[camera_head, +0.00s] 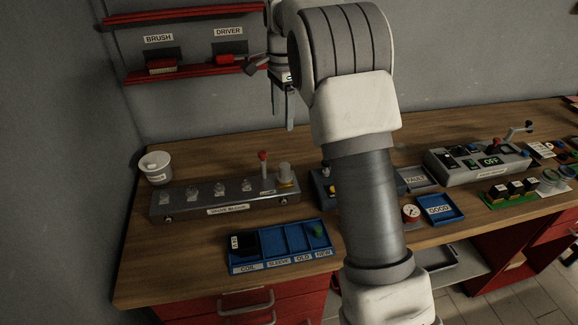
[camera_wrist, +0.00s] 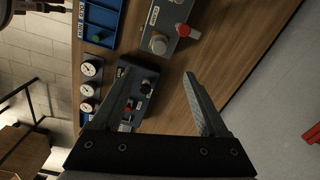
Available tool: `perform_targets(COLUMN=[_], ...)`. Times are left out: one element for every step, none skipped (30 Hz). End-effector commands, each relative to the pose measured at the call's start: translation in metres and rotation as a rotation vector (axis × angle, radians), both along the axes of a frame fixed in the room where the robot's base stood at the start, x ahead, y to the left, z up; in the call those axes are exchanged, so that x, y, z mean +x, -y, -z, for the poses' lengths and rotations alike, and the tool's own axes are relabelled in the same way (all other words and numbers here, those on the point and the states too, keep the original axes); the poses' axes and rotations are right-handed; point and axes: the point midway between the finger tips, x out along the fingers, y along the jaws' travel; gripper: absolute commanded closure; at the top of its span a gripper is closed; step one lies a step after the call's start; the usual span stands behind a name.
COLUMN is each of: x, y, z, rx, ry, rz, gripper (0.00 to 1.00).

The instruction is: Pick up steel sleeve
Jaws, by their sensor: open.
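A grey metal cylinder (camera_head: 285,173), which looks like the steel sleeve, stands upright at the right end of the grey valve block (camera_head: 225,208). In the wrist view the cylinder (camera_wrist: 159,43) shows beyond my fingertips, beside a red-knobbed lever (camera_wrist: 182,30). My gripper (camera_head: 290,122) hangs above the back of the bench, partly hidden by my arm. In the wrist view my gripper (camera_wrist: 158,74) has its fingers spread wide with nothing between them.
A white cup (camera_head: 155,167) stands left of the valve block. The red lever (camera_head: 263,162) rises close to the cylinder. A dark control box (camera_wrist: 140,92) lies near my fingers in the wrist view. Wall shelves (camera_head: 190,70) hold a brush and driver. Bench behind the block is clear.

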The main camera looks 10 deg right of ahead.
Motion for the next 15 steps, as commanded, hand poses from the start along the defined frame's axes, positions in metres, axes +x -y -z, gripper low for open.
perform_targets(x=[0.005, 0.007, 0.009, 0.010, 0.011, 0.011, 0.011, 0.011, 0.011, 0.011, 0.010, 0.011, 0.010, 0.010, 0.010], y=[-0.001, -0.001, -0.001, -0.001, -0.002, -0.002, -0.002, -0.002, -0.002, -0.002, -0.002, -0.002, -0.002, -0.002, -0.002], z=[0.004, 0.006, 0.009, 0.010, 0.011, 0.014, 0.017, 0.021, 0.027, 0.033, 0.039, 0.047, 0.054, 0.060, 0.069], rx=[-0.003, -0.003, -0.004, -0.004, -0.005, -0.005, -0.005, -0.005, -0.005, -0.005, -0.005, -0.005, -0.004, -0.005, -0.004], ry=[-0.008, -0.012, -0.014, -0.016, -0.018, -0.020, -0.021, -0.024, -0.025, -0.025, -0.025, -0.025, -0.026, -0.025, -0.025], rz=[0.017, 0.028, 0.038, 0.043, 0.048, 0.053, 0.055, 0.056, 0.056, 0.056, 0.055, 0.055, 0.055, 0.054, 0.054], gripper=[0.23, 0.23, 0.23, 0.23, 0.23, 0.23, 0.23, 0.23, 0.23, 0.23, 0.23, 0.23, 0.23, 0.23, 0.23])
